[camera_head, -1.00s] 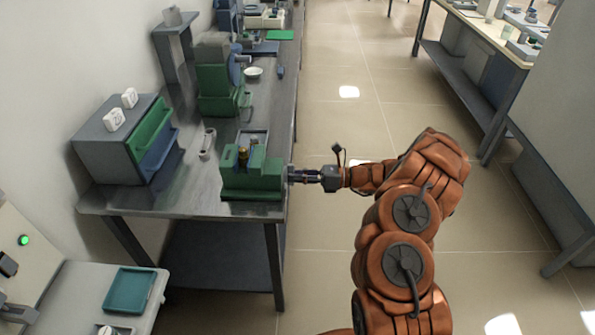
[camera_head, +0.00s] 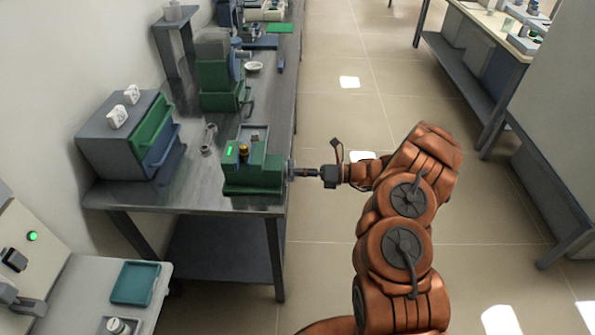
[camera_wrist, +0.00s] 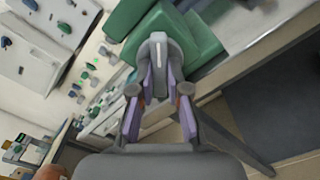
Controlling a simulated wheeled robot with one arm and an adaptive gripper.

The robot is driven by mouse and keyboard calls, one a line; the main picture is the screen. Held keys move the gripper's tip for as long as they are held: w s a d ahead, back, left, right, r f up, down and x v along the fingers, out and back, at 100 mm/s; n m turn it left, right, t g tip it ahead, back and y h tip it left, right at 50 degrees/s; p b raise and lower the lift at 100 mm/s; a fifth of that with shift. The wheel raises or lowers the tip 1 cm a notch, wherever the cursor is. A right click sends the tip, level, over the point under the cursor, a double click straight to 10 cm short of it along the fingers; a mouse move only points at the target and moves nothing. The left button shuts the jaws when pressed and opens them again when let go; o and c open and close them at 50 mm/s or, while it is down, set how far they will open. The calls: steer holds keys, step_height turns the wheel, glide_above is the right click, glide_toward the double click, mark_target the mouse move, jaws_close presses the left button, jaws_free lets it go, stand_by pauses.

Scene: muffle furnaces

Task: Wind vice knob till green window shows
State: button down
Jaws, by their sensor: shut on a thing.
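The green vice (camera_head: 254,178) stands at the front right end of the metal bench. A bright green window (camera_head: 229,150) shows on its top, left of a brass-coloured piece (camera_head: 243,152). My gripper (camera_head: 296,171) reaches in from the right against the vice's right side. In the wrist view, my gripper (camera_wrist: 159,84) is shut on the grey knob (camera_wrist: 158,48), which has a white line on its face. The fingers sit on either side of the knob and hide part of it. The green vice body (camera_wrist: 198,38) is behind it.
A drawer cabinet (camera_head: 128,142) stands left on the bench (camera_head: 200,188), with a small metal tool (camera_head: 208,140) between it and the vice. A green machine (camera_head: 217,80) and a white dish (camera_head: 253,67) are farther back. The floor right of the bench is clear.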

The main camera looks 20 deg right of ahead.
steer(key=shift+f, duration=0.1)
steer(key=c, duration=1.1)
jaws_free()
steer(key=shift+c, duration=0.2)
steer(key=shift+d, duration=0.1)
steer(key=v, duration=1.2)
